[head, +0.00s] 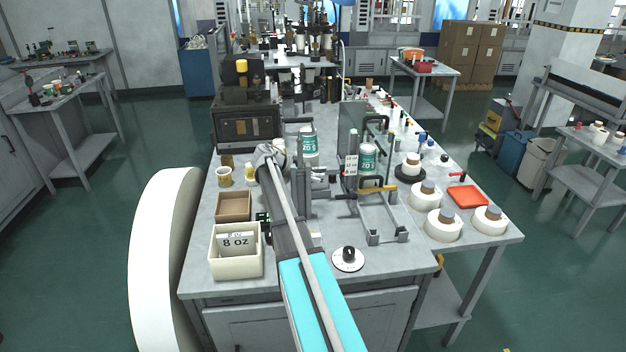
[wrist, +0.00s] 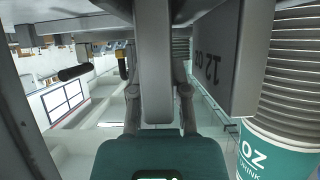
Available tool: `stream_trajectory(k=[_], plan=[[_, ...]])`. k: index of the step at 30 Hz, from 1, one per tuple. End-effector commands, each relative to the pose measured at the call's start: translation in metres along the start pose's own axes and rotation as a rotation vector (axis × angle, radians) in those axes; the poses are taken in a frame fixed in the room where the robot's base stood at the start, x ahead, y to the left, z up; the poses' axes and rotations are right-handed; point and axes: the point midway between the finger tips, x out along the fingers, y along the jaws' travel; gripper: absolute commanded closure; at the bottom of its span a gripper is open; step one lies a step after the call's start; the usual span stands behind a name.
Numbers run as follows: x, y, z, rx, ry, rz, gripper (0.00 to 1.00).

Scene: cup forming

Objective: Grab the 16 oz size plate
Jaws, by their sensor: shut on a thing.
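My gripper (wrist: 158,108) is in the wrist view, its two fingers closed on the sides of a grey upright bar (wrist: 155,60). A grey plate (wrist: 222,50) with upside-down lettering that looks like "12 OZ" is just right of the bar; whether the two are joined cannot be told. In the head view my arm hides the gripper. A plate with a white label (head: 351,165) stands on the machine, its size too small to read surely. An "8 OZ" plate (head: 237,240) lies in a cream bin. I cannot make out a 16 oz marking.
A stack of teal and grey cups (wrist: 285,130) is close to the right of the gripper. Teal cup stacks (head: 308,141) and (head: 367,158) stand on the machine. White rolls (head: 443,226) and an orange tray (head: 468,197) are on the right. A brown bin (head: 233,207) is on the left.

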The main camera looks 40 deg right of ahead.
Motion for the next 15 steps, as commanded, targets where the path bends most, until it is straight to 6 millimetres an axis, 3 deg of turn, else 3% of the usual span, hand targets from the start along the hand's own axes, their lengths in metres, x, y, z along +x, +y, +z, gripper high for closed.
stream_trajectory(k=[15], plan=[[-0.02, 0.0, -0.037, 0.0, 0.001, 0.001, 1.0]])
